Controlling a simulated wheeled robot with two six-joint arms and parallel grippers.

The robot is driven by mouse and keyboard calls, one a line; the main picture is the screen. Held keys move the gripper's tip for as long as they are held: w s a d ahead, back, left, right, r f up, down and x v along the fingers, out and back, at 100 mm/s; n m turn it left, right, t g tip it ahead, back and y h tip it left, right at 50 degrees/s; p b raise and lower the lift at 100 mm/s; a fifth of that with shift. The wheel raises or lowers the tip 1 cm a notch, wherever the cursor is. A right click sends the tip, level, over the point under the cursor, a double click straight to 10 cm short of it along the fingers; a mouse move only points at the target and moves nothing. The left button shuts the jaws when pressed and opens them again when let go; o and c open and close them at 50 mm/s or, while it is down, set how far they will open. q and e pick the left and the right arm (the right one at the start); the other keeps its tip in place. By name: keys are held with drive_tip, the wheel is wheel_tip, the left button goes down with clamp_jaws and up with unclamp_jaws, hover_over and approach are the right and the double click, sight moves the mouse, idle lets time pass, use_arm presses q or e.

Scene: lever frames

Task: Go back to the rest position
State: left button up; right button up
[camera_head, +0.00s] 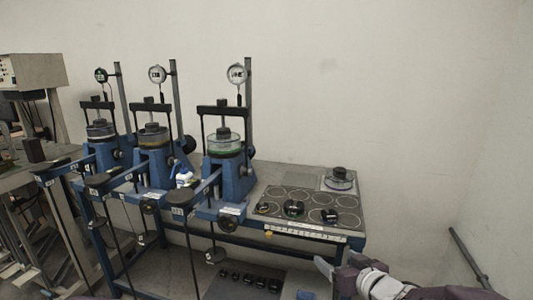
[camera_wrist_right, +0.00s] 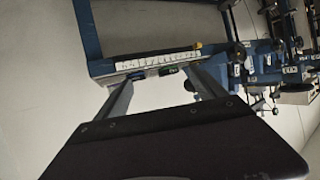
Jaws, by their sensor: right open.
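My right gripper (camera_head: 318,277) is at the bottom of the head view, below and in front of the right end of the blue-framed bench (camera_head: 340,238). In the right wrist view its two grey fingers (camera_wrist_right: 160,84) stand apart with nothing between them. The bench edge with its white numbered strip (camera_wrist_right: 155,61) shows beyond the fingertips, and the fingers look clear of it. My left gripper is in neither view.
Three blue lever frames (camera_head: 230,180) with dial gauges stand on the bench. A panel of round dark discs (camera_head: 325,199) carries several black weights. More weights lie on a low board (camera_head: 245,282). A rail (camera_head: 467,258) runs along the right wall.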

drive_tip(key=s+f+m+g+h, duration=0.3)
drive_tip(key=s+f+g, duration=0.8)
drive_tip(key=s+f, duration=0.7)
drive_tip(key=s+r+p, duration=0.3)
drive_tip(key=r+p, duration=1.4)
drive_tip(key=r, duration=0.2)
drive_tip(key=shift+a+r+g+p, duration=0.2)
drive_tip(key=shift+a+g+p, duration=0.1)
drive_tip(key=shift+a, duration=0.1)
drive_tip(key=shift+s, duration=0.1)
